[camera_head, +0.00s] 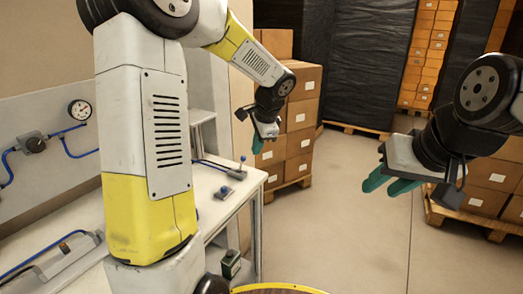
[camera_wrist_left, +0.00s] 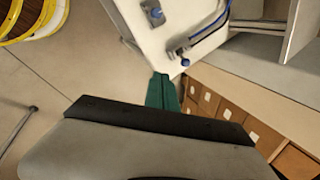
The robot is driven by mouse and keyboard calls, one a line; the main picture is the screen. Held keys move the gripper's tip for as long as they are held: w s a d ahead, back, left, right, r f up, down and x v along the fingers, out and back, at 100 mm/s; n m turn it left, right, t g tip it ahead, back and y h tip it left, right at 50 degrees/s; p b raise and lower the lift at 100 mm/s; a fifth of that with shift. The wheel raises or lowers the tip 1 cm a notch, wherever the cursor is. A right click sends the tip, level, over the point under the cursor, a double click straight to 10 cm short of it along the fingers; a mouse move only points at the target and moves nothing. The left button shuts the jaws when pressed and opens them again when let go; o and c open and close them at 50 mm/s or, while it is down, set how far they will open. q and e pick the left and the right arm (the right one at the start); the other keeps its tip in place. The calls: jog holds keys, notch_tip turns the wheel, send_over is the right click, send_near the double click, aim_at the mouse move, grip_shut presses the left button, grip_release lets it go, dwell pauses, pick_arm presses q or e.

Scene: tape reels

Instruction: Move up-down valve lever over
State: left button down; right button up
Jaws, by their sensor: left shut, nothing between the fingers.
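Two small valves with blue knobs sit at the right end of the white workbench in the head view. One valve lever (camera_head: 241,164) stands upright with its knob on top; the nearer valve (camera_head: 224,191) sits lower. In the left wrist view, one blue knob (camera_wrist_left: 155,13) is near the top and another (camera_wrist_left: 184,61) is at the bench corner. I cannot tell which is the up-down valve. My left gripper (camera_head: 258,145) is shut and empty, beyond the bench's right end; its green fingers (camera_wrist_left: 161,92) appear close to the corner knob. My right gripper (camera_head: 390,183) is open and empty, over the floor.
A pressure gauge (camera_head: 80,110) and blue hoses are on the panel at left. Stacked cartons (camera_head: 300,115) on a pallet stand behind my left gripper. More cartons (camera_head: 485,200) are at the right. The floor (camera_head: 330,230) between is clear.

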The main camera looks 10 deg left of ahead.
pick_arm(q)
jog(key=w+a+f, duration=0.4)
jog(key=w+f, duration=0.2)
jog(key=f, duration=0.2)
jog(key=shift+a, duration=0.4)
jog(key=shift+a, duration=0.15)
